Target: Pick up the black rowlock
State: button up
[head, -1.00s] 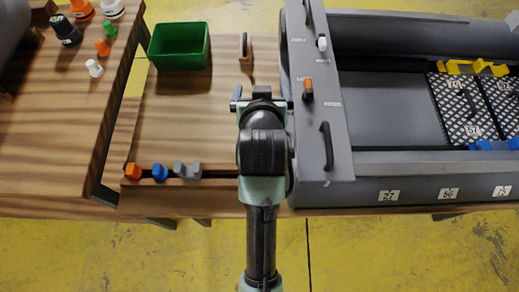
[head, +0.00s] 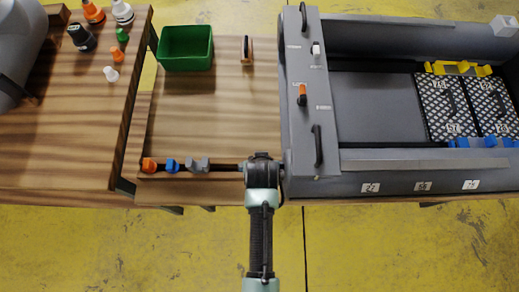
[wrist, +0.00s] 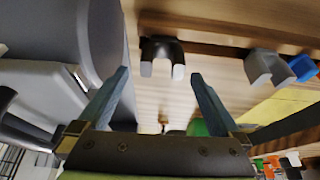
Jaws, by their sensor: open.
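The black rowlock (wrist: 162,50) shows in the wrist view as a dark U-shaped clip with pale ends on the wooden rack. My gripper (wrist: 159,74) is open, its two fingers on either side of the rowlock's line and the gap empty. The rowlock appears just beyond the fingertips, apart from them. The grey rowlock (wrist: 265,67) and blue rowlock (wrist: 302,67) are to its right. In the head view, my arm hides the black rowlock and my fingers; the orange (head: 149,165), blue and grey rowlocks show in a row to the left.
The grey boat (head: 400,182) stands close to the right of my arm. A green bin (head: 186,48) and a small upright black-and-wood item (head: 247,50) are at the back of the table. Several bottles (head: 80,37) stand on the left table. The middle tabletop is clear.

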jog(key=shift+a+b+x, duration=0.2)
jog(key=shift+b+x, duration=0.15)
jog(key=shift+x, duration=2.75)
jog(key=c, duration=1.2)
jog(key=shift+c, duration=0.2)
jog(key=shift+w+r, duration=0.1)
notch_tip(320, 180, up, 11)
jog(key=p, duration=0.3)
